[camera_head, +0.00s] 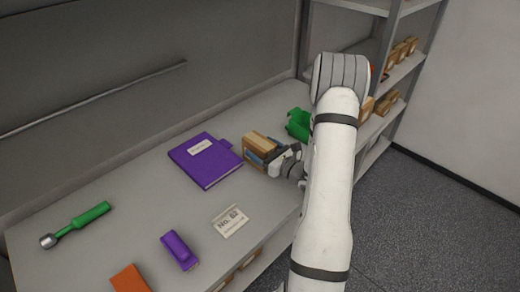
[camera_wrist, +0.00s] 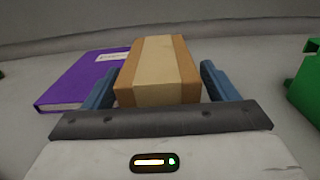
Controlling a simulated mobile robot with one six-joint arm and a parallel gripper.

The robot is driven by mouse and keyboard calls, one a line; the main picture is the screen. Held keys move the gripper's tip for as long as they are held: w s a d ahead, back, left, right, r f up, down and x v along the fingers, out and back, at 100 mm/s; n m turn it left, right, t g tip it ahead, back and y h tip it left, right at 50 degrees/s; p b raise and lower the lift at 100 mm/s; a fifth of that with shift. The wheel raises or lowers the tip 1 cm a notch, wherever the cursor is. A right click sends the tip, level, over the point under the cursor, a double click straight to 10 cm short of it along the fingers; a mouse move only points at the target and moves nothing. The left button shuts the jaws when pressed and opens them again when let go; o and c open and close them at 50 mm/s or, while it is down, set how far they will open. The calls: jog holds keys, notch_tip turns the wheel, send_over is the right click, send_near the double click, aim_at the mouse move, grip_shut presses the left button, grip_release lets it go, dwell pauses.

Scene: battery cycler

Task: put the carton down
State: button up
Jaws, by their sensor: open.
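The carton (camera_head: 262,140) is a small brown box with a pale tape band. It rests on the grey bench top, to the right of the purple binder. In the wrist view the carton (camera_wrist: 158,72) lies between the two blue fingers of my gripper (camera_wrist: 158,88), with a gap visible on each side. My gripper (camera_head: 272,156) is open around the carton in the head view. The gripper body hides the carton's near lower part.
A purple binder (camera_head: 205,162) lies left of the carton and a green bin (camera_head: 298,124) stands to its right. A label card (camera_head: 230,221), a purple stapler-like object (camera_head: 179,250), an orange item (camera_head: 130,280) and a green-handled tool (camera_head: 88,216) lie nearer. Shelves with cartons (camera_head: 388,102) stand right.

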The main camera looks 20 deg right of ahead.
jog(key=shift+c, duration=0.2)
jog(key=c, duration=1.2)
jog(key=shift+c, duration=0.2)
